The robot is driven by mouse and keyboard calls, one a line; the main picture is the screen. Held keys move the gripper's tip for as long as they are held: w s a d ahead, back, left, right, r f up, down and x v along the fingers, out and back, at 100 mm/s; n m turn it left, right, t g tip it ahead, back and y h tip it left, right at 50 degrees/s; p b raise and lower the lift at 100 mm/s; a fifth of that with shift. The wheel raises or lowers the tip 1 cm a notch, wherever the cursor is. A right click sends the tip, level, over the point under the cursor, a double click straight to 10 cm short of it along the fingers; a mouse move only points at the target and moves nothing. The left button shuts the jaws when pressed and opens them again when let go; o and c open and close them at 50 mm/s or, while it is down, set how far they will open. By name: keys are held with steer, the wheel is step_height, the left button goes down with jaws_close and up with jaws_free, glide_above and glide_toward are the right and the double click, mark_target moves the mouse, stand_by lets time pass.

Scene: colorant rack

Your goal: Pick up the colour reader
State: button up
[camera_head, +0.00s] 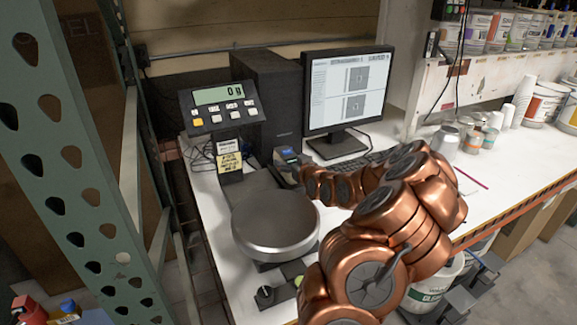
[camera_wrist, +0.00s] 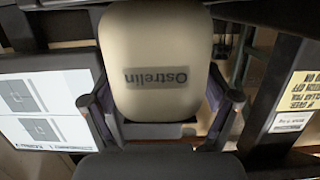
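A small dark device with a blue screen (camera_head: 287,155), which I take to be the colour reader, is at the end of my arm, behind the round scale pan. In the wrist view a pale beige body (camera_wrist: 155,45) with an upside-down "Ostrelin" label fills the space between my fingers; I take it to be the same device. My gripper (camera_wrist: 160,112) has a finger against each side of it and looks shut on it. In the head view my gripper (camera_head: 293,176) is small and partly hidden. Whether the device touches anything below is unclear.
The scale pan (camera_head: 275,222) stands in front, with its display (camera_head: 220,97) behind left. The monitor (camera_head: 347,88), keyboard (camera_head: 375,160) and black computer tower (camera_head: 268,100) are close by. Cans (camera_head: 445,140) stand right. A green perforated post (camera_head: 75,160) rises left.

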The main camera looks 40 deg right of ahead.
steer(key=c, duration=1.5)
steer(key=shift+r, duration=0.15)
